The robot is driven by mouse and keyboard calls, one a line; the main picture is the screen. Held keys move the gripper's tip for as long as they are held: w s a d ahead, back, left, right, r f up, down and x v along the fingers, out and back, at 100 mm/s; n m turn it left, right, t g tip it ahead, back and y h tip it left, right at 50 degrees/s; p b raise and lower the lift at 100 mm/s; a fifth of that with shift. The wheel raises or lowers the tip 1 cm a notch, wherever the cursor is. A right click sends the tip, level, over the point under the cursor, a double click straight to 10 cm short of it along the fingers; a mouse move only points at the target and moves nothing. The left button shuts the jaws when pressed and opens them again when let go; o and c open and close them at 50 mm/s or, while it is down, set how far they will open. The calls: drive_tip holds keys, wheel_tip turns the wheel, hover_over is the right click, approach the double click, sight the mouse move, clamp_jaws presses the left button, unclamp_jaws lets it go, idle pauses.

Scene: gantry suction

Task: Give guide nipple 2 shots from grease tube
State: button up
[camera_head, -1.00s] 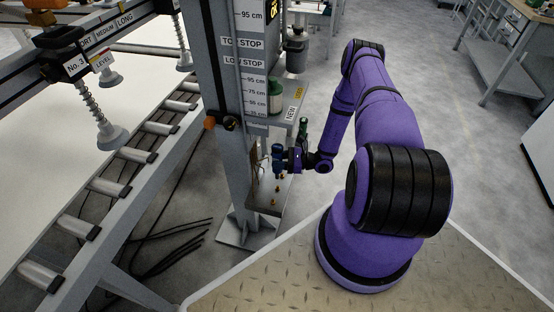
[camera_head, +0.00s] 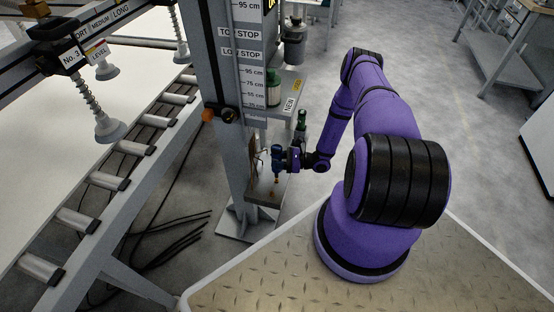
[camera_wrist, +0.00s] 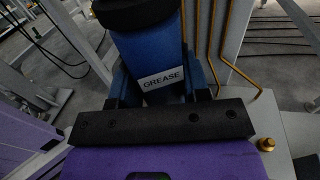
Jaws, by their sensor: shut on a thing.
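The blue grease tube (camera_head: 277,155) is upright in my gripper (camera_head: 284,159), over the low grey ledge (camera_head: 262,200) on the column. In the wrist view the tube (camera_wrist: 150,50) has a black cap and a GREASE label, and my gripper (camera_wrist: 160,95) is shut on it. A brass nipple (camera_head: 276,191) shows on the ledge just below the tube's tip; a brass nipple (camera_wrist: 266,144) also shows at the lower right in the wrist view. I cannot tell whether the tip touches a nipple, or which nipple is the guide one.
Copper pipes (camera_wrist: 238,70) run up beside the tube. An upper shelf (camera_head: 283,108) marked NEW carries a green bottle (camera_head: 274,92).

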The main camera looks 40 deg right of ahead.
sight(277, 151)
drive_tip(key=shift+f, duration=0.55)
idle(0.4)
drive_tip(key=shift+r, duration=0.6)
drive_tip(key=shift+f, duration=0.35)
idle(1.2)
drive_tip(key=shift+r, duration=0.35)
drive_tip(key=shift+r, duration=0.15)
drive_tip(key=shift+r, duration=2.35)
